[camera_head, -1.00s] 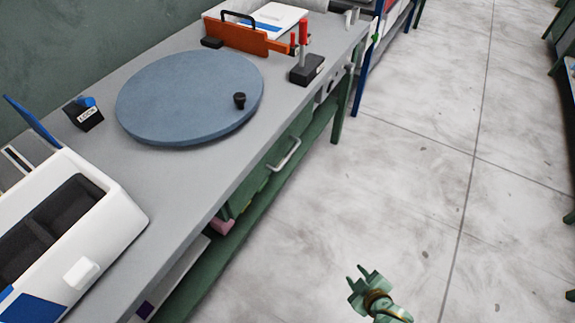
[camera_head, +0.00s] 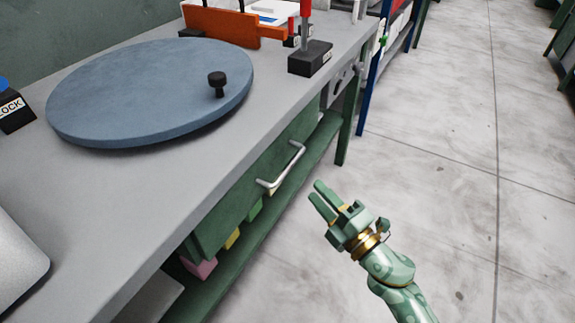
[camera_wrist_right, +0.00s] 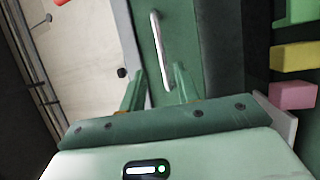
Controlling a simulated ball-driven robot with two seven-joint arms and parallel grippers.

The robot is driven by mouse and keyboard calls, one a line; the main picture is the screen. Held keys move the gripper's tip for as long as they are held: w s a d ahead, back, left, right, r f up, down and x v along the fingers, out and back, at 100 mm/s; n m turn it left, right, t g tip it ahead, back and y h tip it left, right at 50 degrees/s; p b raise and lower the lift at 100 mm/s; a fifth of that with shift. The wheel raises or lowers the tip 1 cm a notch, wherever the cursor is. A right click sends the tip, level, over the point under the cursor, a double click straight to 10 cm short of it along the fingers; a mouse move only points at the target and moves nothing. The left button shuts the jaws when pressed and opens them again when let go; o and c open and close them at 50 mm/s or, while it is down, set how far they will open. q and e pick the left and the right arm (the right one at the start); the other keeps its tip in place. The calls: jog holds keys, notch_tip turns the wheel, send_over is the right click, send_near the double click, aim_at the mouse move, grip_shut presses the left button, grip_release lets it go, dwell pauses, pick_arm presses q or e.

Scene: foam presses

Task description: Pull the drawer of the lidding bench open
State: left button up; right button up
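The lidding bench (camera_head: 150,190) has a grey top and a green drawer (camera_head: 240,185) under its front edge. The drawer front carries a silver bar handle (camera_head: 284,168); it also shows in the right wrist view (camera_wrist_right: 158,45), beyond the fingers. My right gripper (camera_head: 317,197) is open and empty, to the right of the handle and apart from it in the head view. In the right wrist view its two fingers (camera_wrist_right: 160,85) point toward the handle, whose near end appears between them. My left gripper is not in view.
A blue-grey round disc (camera_head: 150,90) with a black knob lies on the bench. A black block with a red-topped post (camera_head: 310,58) stands near the edge. Pink, yellow and green blocks (camera_head: 200,265) sit below the drawer. The floor (camera_head: 450,180) is clear.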

aim_at(291, 162)
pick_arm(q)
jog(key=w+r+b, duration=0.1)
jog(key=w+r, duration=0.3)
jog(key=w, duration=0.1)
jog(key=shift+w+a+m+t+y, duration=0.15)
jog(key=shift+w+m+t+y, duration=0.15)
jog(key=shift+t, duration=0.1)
pick_arm(e)
jog(key=x, duration=1)
jog(key=shift+w+a+f, duration=0.15)
jog(key=shift+w, duration=0.05)
grip_shut()
